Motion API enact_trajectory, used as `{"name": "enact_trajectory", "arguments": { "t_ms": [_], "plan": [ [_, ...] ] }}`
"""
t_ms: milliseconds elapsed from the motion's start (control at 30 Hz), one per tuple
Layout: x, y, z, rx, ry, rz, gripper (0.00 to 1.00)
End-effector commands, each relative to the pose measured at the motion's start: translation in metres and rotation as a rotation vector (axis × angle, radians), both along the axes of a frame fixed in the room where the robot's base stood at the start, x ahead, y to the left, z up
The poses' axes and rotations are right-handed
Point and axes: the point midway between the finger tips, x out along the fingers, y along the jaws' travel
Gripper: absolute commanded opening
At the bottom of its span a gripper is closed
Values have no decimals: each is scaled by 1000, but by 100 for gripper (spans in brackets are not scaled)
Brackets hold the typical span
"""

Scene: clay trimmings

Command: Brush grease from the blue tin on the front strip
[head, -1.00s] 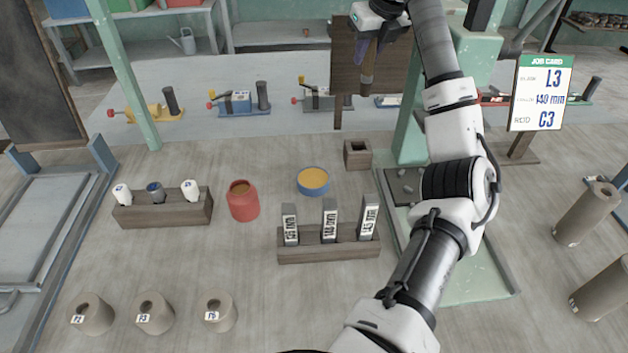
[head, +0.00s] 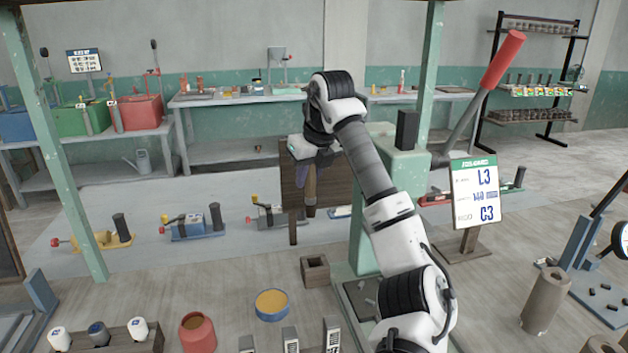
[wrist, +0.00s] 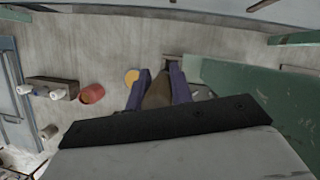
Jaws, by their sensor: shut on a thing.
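The blue tin (head: 272,312) with yellow grease stands on the pale wooden surface at the lower middle of the head view. Its yellow top also shows in the wrist view (wrist: 131,77), partly behind a finger. My gripper (head: 308,172) is raised well above and beyond the tin in the picture, in front of a dark brown board. Its purple fingers are shut on a brush (head: 311,194) with a brown body that hangs down. The brush also shows between the fingers in the wrist view (wrist: 158,93). The brush is apart from the tin. I cannot tell which surface is the front strip.
A red pot (head: 197,335) stands left of the tin, with a wooden rack of small bottles (head: 100,340) beyond it. A small wooden box (head: 315,270) is right of the tin. A green post and press with a red-handled lever (head: 503,60) stand at the right.

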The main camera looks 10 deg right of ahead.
Motion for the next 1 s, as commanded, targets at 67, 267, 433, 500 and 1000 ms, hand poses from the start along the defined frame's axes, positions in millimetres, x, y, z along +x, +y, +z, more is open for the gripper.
{"name": "enact_trajectory", "arguments": {
  "t_ms": [67,267,433,500,1000],
  "plan": [
    [-1,14,-7,-5,30,12,0],
    [-10,60,-41,-11,147,30,0],
    [-24,89,-76,-9,243,22,0],
    [-29,97,-88,-8,272,14,0],
    [-41,109,-125,0,328,-8,0]
  ]
}}
